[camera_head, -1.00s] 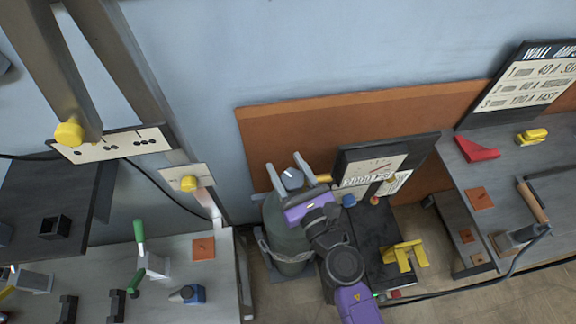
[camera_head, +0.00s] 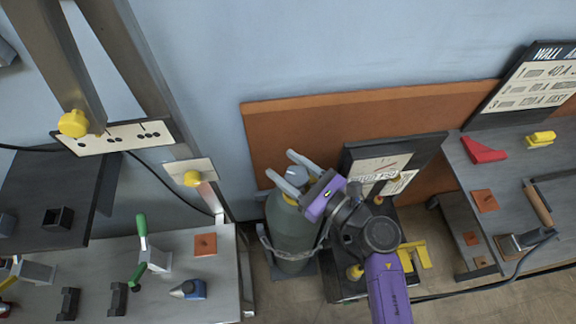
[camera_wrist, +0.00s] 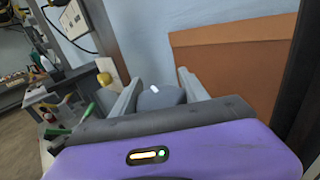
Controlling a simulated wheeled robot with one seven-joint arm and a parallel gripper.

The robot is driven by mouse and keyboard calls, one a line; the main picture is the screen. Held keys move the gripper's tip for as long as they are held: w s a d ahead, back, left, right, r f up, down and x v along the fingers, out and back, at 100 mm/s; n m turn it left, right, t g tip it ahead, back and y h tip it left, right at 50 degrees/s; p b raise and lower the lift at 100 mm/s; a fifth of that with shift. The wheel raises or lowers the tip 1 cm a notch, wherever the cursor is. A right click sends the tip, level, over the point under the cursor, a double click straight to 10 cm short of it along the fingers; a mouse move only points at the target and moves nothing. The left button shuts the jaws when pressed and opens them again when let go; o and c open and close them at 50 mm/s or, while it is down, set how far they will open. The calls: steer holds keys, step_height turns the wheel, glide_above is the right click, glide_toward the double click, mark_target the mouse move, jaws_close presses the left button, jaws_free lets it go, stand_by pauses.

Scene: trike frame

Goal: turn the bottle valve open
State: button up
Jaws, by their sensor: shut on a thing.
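The grey-green gas bottle (camera_head: 291,232) stands upright against the orange-brown board, chained around its body. Its grey-blue valve knob (camera_head: 297,174) is on top. My gripper (camera_head: 291,170) reaches in from the lower right, with one finger on each side of the knob, and is shut on it. In the wrist view the rounded knob (camera_wrist: 162,97) shows between the two pale fingers, with a white mark on its top. The purple gripper body hides the knob's lower part and the bottle below.
A yellow clamp-like part (camera_head: 415,255) lies behind my forearm. A metal bench (camera_head: 180,250) with clamps is at left, and another bench (camera_head: 500,185) is at right.

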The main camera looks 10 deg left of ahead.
mark_target(307, 183)
stand_by(0.4)
steer(key=o, duration=1.4)
steer(key=shift+c, duration=0.2)
steer(key=shift+b+v, duration=0.75)
steer(key=shift+v, duration=3.15)
